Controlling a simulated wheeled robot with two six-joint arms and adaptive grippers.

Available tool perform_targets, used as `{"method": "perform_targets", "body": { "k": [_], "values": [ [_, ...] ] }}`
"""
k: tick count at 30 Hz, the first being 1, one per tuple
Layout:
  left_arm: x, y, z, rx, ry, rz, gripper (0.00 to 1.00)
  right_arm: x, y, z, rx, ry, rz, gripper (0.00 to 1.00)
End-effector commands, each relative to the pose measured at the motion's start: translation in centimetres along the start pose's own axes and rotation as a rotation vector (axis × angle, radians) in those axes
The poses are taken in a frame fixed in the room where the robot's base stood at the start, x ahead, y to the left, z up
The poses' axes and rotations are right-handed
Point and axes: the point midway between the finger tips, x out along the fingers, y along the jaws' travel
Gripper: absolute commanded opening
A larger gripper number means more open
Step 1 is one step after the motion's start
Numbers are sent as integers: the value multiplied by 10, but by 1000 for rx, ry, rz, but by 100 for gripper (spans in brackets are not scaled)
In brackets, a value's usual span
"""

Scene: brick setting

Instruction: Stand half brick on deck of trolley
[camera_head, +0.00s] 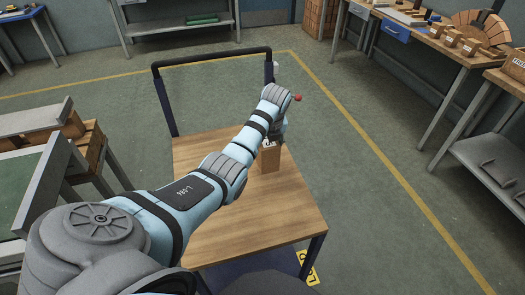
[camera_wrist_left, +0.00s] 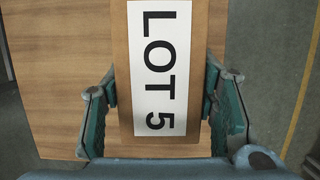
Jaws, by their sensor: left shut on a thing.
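The half brick, a tan-brown block (camera_head: 270,161), is upright over the right part of the trolley's wooden deck (camera_head: 255,215). Its lower end looks at or very near the deck; whether it touches is hard to tell. In the left wrist view its face (camera_wrist_left: 121,60) carries a white label reading "LOT 5". My left gripper (camera_head: 272,141) is shut on the block, one finger at each side. In the head view the wrist and arm hide part of the gripper and the deck behind. My right gripper is not in view.
The trolley's dark push handle (camera_head: 210,58) rises at the deck's far end. The near right of the deck is bare. A workbench (camera_head: 440,45) with several labelled blocks stands at the right. A green-topped table (camera_head: 30,195) stands close at the left.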

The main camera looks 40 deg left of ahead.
Motion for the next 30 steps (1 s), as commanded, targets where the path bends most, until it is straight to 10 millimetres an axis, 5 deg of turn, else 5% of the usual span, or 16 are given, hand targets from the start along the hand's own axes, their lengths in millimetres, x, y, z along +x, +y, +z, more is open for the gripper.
{"method": "perform_targets", "body": {
  "k": [12,23,24,27,30],
  "values": [
    [74,0,-22,0,-2,-1,0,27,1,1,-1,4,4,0],
    [78,0,-23,0,-3,-2,0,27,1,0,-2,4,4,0],
    [79,0,-24,0,-2,-1,56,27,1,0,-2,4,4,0],
    [79,0,-24,0,-2,-1,72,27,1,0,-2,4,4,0],
    [79,0,-24,0,-1,0,73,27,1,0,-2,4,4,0]
  ]
}}
